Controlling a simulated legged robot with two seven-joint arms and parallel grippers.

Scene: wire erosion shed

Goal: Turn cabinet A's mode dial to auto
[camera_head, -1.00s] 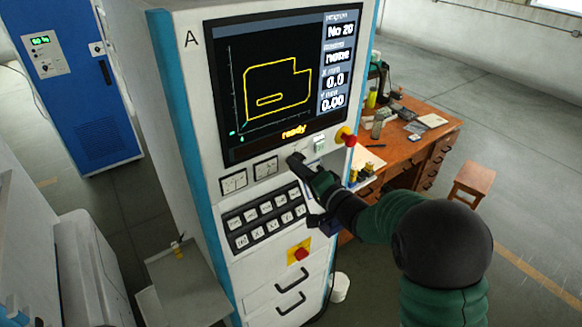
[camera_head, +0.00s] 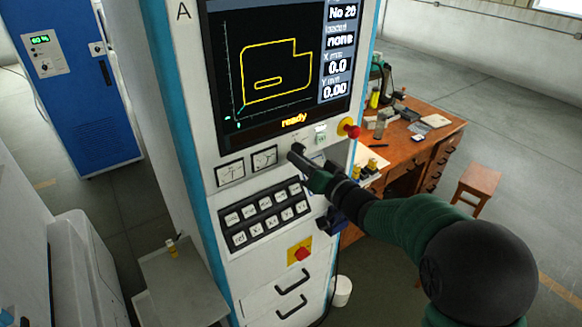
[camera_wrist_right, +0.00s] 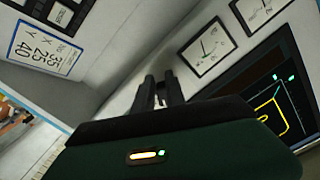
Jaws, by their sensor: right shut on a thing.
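Cabinet A (camera_head: 237,262) is a tall white and blue cabinet with a letter A at its top left and a lit screen reading "ready". My right gripper (camera_head: 295,152) is at the panel just below the screen, to the right of two gauges. It is shut on the small dark mode dial there, which is mostly hidden by the fingers. I cannot read the dial's pointer or its labels. In the right wrist view the two dark fingers (camera_wrist_right: 161,90) are close together against the pale panel. My left gripper is not in view.
A red knob (camera_head: 349,128) on a yellow base sits to the right of the fingers. A key block (camera_head: 265,217) and a red button (camera_head: 302,254) are below. A wooden desk (camera_head: 410,150) stands behind right, and a blue cabinet (camera_head: 80,90) at the left.

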